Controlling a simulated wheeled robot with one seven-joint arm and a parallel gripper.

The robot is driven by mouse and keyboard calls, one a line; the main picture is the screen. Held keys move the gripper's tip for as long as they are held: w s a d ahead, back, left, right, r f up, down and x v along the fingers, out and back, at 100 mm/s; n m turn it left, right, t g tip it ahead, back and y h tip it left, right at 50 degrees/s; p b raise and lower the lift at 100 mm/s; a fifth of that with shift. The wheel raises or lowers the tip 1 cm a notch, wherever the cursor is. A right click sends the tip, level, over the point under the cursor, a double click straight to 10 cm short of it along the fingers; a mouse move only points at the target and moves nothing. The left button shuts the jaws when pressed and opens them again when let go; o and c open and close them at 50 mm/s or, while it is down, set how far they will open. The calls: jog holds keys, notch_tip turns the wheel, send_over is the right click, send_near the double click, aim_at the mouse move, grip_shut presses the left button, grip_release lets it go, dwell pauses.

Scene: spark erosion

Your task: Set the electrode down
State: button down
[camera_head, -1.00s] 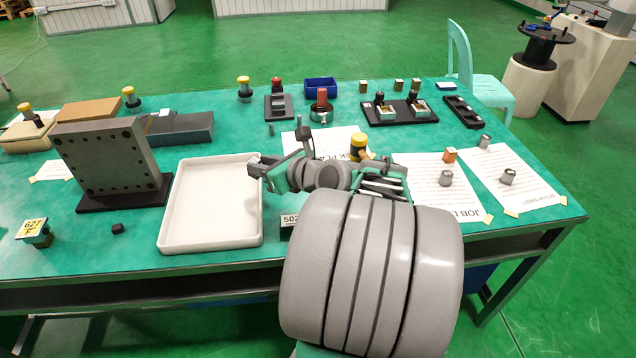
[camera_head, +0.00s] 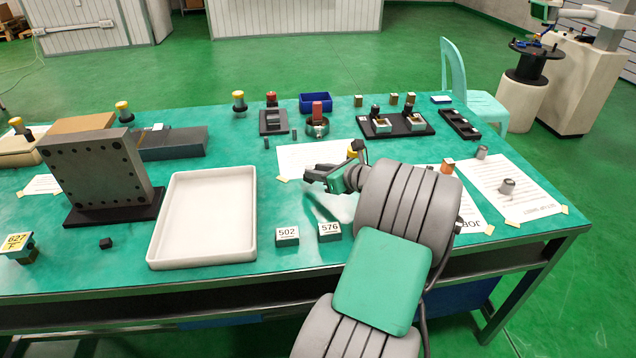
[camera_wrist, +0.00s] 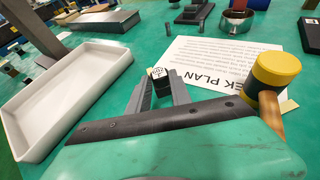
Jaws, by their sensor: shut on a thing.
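My gripper (camera_head: 316,178) is over the table near the left part of a white printed sheet, to the right of the white tray. In the wrist view my gripper (camera_wrist: 160,92) is shut on a small dark block with a white marked label (camera_wrist: 159,78), which I take to be the electrode. It sits between the fingertips. I cannot tell from the views whether its underside touches the table. In the head view the held block is too small and covered to make out.
The white tray (camera_head: 250,215) stands to the left. Blocks labelled 502 (camera_head: 287,237) and 576 (camera_head: 330,231) stand near the front edge. A yellow-capped tool (camera_wrist: 275,75) is close on the right. A dark plate on a stand (camera_head: 95,175) is at the left.

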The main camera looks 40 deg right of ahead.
jog(key=shift+f, duration=1.55)
jog(key=shift+f, duration=0.15)
jog(key=c, duration=1.2)
grip_release()
jog(key=shift+o, duration=0.2)
